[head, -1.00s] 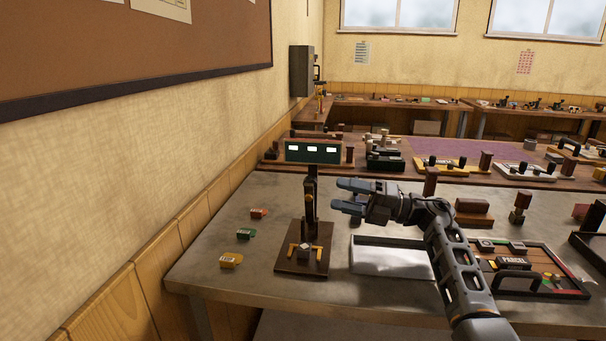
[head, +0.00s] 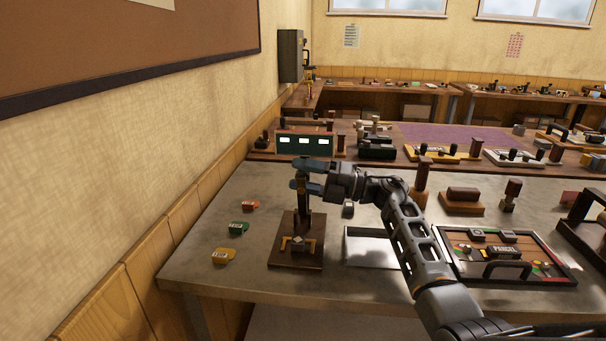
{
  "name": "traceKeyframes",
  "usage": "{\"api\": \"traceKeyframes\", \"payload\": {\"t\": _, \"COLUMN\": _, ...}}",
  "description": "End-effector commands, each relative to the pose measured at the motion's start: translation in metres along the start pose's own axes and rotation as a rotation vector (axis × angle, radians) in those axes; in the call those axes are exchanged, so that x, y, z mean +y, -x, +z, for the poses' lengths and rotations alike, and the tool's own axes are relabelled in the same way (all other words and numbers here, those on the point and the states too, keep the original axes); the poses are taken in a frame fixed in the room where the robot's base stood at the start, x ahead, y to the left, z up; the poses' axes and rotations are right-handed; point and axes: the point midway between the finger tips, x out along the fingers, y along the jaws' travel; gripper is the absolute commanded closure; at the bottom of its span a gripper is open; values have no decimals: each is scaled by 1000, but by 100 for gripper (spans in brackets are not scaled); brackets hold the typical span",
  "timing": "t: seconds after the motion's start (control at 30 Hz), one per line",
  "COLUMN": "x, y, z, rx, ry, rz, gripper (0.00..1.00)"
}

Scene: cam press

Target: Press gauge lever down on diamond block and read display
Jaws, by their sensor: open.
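The gauge stands on a dark brown base (head: 297,259) on the grey table, with an upright dark post (head: 303,213). A small grey diamond block (head: 297,241) sits on the base between yellow-orange corner guides (head: 284,243). A dark green display (head: 305,143) with three lit white windows shows behind the post top; no digits are readable. My gripper (head: 306,176) is open, its fingers at the upper part of the post and covering much of it, including the lever. I cannot tell whether the fingers touch it.
Red (head: 250,205), green (head: 238,227) and yellow (head: 223,256) tags lie left of the base. The wall is close on the left.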

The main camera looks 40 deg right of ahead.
Motion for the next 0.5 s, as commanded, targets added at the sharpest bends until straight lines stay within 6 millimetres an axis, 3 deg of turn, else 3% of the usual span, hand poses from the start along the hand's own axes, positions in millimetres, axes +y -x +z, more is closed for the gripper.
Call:
{"api": "traceKeyframes", "payload": {"t": 0.2, "x": 0, "y": 0, "z": 0, "rx": 0, "ry": 0, "rz": 0, "gripper": 41}}
{"api": "traceKeyframes", "payload": {"t": 0.5, "x": 0, "y": 0, "z": 0, "rx": 0, "ry": 0, "rz": 0, "gripper": 70}}
